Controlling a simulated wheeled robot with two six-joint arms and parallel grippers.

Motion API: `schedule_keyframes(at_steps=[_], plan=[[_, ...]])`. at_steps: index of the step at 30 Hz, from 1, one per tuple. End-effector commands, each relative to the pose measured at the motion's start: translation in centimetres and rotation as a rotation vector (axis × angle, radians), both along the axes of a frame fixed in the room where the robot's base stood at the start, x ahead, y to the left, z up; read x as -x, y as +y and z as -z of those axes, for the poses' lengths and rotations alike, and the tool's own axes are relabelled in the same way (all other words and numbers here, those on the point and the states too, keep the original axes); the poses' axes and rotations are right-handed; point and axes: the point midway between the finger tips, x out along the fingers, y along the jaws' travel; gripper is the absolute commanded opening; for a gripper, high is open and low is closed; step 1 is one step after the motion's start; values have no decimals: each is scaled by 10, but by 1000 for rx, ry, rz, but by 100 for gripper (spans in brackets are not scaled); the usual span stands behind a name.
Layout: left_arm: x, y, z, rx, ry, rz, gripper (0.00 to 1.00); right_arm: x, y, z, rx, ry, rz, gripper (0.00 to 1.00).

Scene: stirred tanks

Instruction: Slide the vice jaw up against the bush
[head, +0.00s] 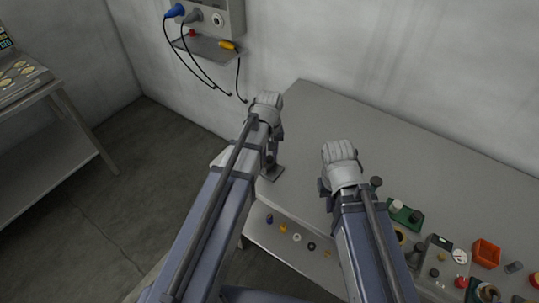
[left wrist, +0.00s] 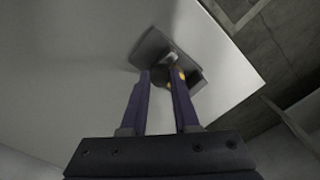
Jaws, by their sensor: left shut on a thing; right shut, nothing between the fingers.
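The vice (head: 271,173) is a dark grey block near the left end of the grey bench, mostly hidden by my left arm in the head view. In the left wrist view the vice (left wrist: 150,48) lies past my fingertips, close to the bench corner. My left gripper (left wrist: 163,73) is shut on a small dark part there, which I take to be the vice jaw (left wrist: 160,76). A brassy piece, perhaps the bush (left wrist: 182,74), shows partly behind the right finger; its gap to the jaw cannot be made out. My right gripper (head: 326,190) is shut and empty over the bench.
Green holders (head: 405,216), an orange bin (head: 486,253) and several small parts crowd the bench's right side. A lower shelf (head: 280,240) carries small rings and pegs. A wall panel (head: 215,20) with hanging cables is behind. The bench's far middle is clear.

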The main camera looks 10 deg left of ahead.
Motion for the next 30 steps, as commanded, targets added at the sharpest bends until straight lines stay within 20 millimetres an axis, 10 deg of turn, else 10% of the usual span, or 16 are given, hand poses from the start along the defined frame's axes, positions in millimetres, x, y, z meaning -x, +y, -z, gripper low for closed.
schedule_keyframes(at_steps=[6,30], plan=[[0,0,0,0,0,0,0,0,0,0,0,0,0,0],[0,0,0,0,0,0,0,0,0,0,0,0,0,0]])
